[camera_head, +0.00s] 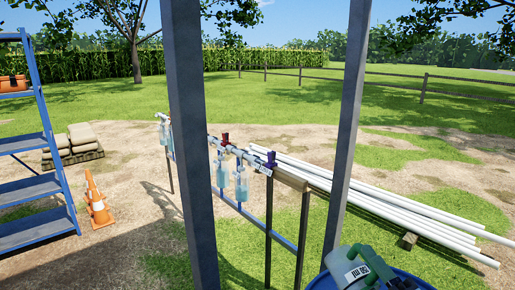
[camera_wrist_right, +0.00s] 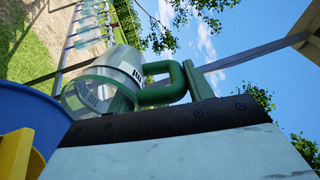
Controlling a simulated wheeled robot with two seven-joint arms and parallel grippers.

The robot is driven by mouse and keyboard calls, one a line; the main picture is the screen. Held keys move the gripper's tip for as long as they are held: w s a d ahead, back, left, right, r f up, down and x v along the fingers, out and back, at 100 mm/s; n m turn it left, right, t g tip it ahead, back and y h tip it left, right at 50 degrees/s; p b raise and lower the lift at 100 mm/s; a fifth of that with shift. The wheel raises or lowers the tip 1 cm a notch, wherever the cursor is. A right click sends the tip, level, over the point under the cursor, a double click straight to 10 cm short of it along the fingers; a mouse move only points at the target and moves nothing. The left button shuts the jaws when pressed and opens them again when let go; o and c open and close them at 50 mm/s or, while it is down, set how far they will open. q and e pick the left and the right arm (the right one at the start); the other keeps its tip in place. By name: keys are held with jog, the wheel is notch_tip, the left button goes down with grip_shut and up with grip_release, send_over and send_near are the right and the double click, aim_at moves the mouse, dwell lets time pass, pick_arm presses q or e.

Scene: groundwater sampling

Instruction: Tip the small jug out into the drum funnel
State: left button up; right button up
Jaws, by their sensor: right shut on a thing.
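The small jug (camera_head: 345,268) is at the bottom right of the head view, a pale, clear-walled vessel with a printed label and a green handle (camera_head: 372,258). My right gripper (camera_head: 388,276) is shut on that handle. In the right wrist view the jug (camera_wrist_right: 112,76) looks tilted, its wide clear end towards the blue drum (camera_wrist_right: 28,105). The drum's blue rim (camera_head: 424,282) shows below the jug in the head view. My left gripper is not in view.
Two dark upright posts (camera_head: 190,140) cross the head view. Behind them is a rail with hanging bottles (camera_head: 241,184). White pipes (camera_head: 420,215) lie on the right. A blue shelf (camera_head: 35,190) and orange cones (camera_head: 97,205) are on the left.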

jog(key=shift+r, duration=0.1)
jog(key=shift+r+h, duration=0.1)
jog(key=shift+h, duration=0.2)
jog(key=shift+m+h, duration=0.3)
jog(key=shift+h, duration=0.1)
jog(key=shift+s+a+m+t+h, duration=0.1)
jog(key=shift+m+t+h, duration=0.3)
jog(key=shift+h, duration=0.1)
